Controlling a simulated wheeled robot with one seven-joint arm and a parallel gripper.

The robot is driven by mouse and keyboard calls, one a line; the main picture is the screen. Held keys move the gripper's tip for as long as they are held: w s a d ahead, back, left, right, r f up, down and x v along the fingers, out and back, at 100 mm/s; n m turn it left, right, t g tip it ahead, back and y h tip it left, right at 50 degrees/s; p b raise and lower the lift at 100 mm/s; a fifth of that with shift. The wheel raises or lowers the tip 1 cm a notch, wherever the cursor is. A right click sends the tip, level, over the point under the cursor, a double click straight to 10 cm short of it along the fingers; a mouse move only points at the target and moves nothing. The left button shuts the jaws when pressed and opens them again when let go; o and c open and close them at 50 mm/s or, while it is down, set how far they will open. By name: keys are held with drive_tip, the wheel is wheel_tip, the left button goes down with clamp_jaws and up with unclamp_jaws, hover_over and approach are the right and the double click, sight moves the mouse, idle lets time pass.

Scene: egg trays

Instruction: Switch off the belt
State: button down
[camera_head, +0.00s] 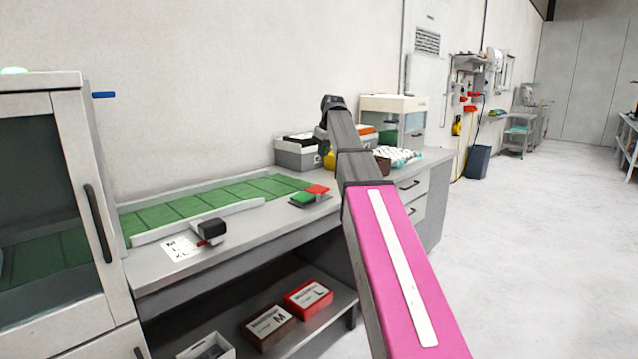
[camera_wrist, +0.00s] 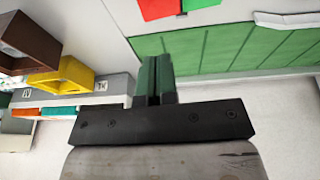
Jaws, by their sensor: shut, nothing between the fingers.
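The green belt (camera_head: 215,200) runs along the counter between light rails, and it also shows in the wrist view (camera_wrist: 215,45). A small switch box with a green button (camera_head: 302,199) and a red button (camera_head: 318,189) sits on the counter by the belt's right end. In the wrist view the red button (camera_wrist: 158,9) and part of the green button (camera_wrist: 200,3) show at the top edge. My gripper (camera_wrist: 155,62) is shut and empty, below the buttons in that picture and apart from them. I cannot make out my fingers in the head view.
A dark scanner-like device (camera_head: 208,231) stands on the counter's front left. Grey bins (camera_head: 297,153) and a glass-fronted case (camera_head: 393,118) stand at the back. A yellow container (camera_wrist: 68,76) shows in the wrist view. A glass-doored cabinet (camera_head: 70,100) is at left. The floor at right is clear.

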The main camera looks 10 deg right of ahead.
drive_tip(key=shift+f, duration=0.1)
approach(318, 189)
drive_tip(key=x, duration=0.5)
drive_tip(key=shift+w+a+f, duration=0.1)
drive_tip(key=shift+a+f, duration=0.05)
drive_tip(key=shift+f, duration=0.7)
